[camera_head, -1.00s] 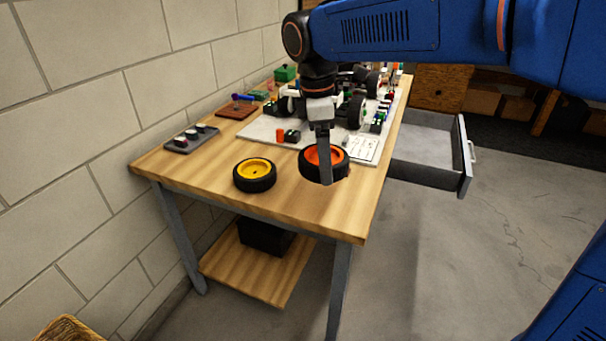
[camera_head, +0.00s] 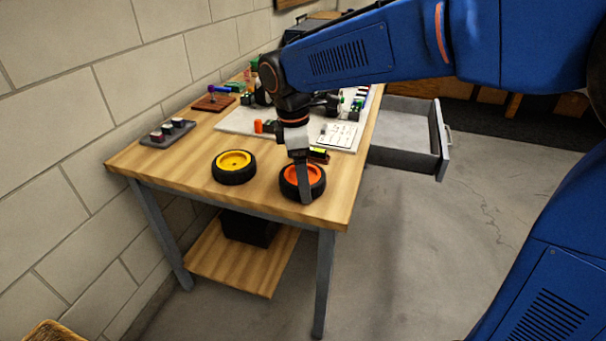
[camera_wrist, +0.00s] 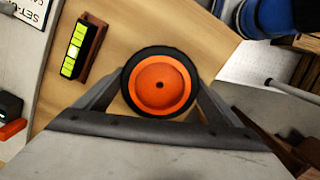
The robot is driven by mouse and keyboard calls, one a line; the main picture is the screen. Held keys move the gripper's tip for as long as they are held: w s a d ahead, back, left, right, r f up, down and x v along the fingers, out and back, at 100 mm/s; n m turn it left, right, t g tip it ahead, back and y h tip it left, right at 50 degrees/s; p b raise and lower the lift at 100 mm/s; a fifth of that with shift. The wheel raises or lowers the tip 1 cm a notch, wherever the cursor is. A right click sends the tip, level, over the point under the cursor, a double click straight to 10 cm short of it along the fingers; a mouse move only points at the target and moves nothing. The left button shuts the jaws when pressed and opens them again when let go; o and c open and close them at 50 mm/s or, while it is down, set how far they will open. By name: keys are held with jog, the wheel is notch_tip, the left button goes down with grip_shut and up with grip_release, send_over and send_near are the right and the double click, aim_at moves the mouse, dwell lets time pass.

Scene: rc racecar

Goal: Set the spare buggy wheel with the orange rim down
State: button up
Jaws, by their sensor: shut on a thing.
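The spare buggy wheel with the orange rim (camera_head: 315,174) is a black tyre around an orange rim, at the front right of the wooden bench (camera_head: 262,205). In the wrist view the wheel (camera_wrist: 160,84) lies face-on between both fingers. My gripper (camera_head: 305,190) is shut on its tyre from both sides. The wheel looks level and at or very near the bench top; I cannot tell if it touches. The near finger hides part of the rim in the head view.
A yellow-rimmed wheel (camera_head: 234,167) lies just left on the bench. Behind are a pale mat (camera_head: 238,122) with a small orange part, a printed card (camera_head: 338,134) and a level with a yellow-green vial (camera_wrist: 75,48). An open drawer (camera_head: 410,145) juts out right.

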jog(key=shift+f, duration=0.1)
jog(key=o, duration=0.9)
jog(key=r, duration=0.4)
jog(key=a+r, duration=0.1)
jog(key=r, duration=0.7)
jog(key=shift+a+r, duration=0.1)
jog(key=shift+a, duration=0.15)
jog(key=shift+d, duration=0.1)
